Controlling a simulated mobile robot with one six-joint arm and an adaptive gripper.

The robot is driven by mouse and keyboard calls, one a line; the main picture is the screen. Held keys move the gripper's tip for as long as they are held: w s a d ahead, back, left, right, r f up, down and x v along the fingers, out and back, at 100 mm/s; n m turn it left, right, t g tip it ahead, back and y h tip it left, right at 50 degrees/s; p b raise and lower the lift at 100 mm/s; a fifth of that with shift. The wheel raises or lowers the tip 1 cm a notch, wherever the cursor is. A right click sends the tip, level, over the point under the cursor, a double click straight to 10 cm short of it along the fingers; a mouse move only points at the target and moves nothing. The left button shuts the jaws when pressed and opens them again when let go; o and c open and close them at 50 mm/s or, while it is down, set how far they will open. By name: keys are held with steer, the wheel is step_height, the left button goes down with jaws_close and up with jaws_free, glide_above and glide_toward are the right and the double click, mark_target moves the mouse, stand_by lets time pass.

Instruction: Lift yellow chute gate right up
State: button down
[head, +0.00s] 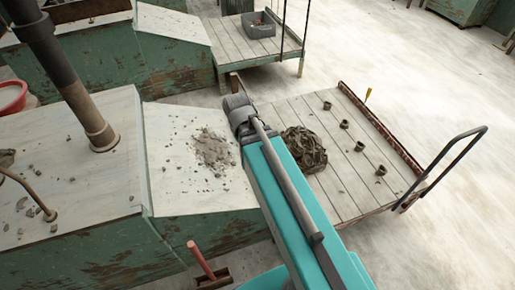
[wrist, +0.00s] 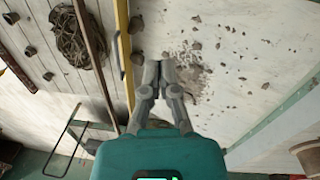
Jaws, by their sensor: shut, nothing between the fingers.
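The yellow chute gate (wrist: 124,50) shows in the wrist view as a narrow upright strip along the left edge of the pale chute (wrist: 245,60). A small dark handle (wrist: 116,47) appears beside it. My gripper (wrist: 158,66) is shut and empty, a little to the right of the gate, with a gap between them in the picture. Its fingertips are over the chute near a grey clay patch (wrist: 190,78). In the head view my arm covers the gate and the gripper; the chute (head: 185,190) shows to the left of my arm.
A plank trolley (head: 330,175) beyond the chute holds a dark coil (head: 304,149) and several small rings. Its bent handle (head: 455,160) sticks out right. A red-handled brush (head: 203,262) stands by the chute's front. A grey bin (head: 258,25) sits on a rear platform.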

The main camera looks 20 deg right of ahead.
steer(key=w+d+f+n+h+b, duration=0.2)
steer(key=w+f+n+h+b, duration=0.3)
steer(key=b, duration=1)
steer(key=w+d+f+n+h+b, duration=0.2)
steer(key=w+f+n+h+b, duration=0.4)
steer(key=w+f+n+b, duration=0.5)
steer(key=w+f+b, duration=0.5)
steer(key=f, duration=0.2)
steer(key=shift+w, duration=0.3)
steer(key=shift+d, duration=0.1)
steer(key=b+x, duration=0.5)
steer(key=x, duration=0.5)
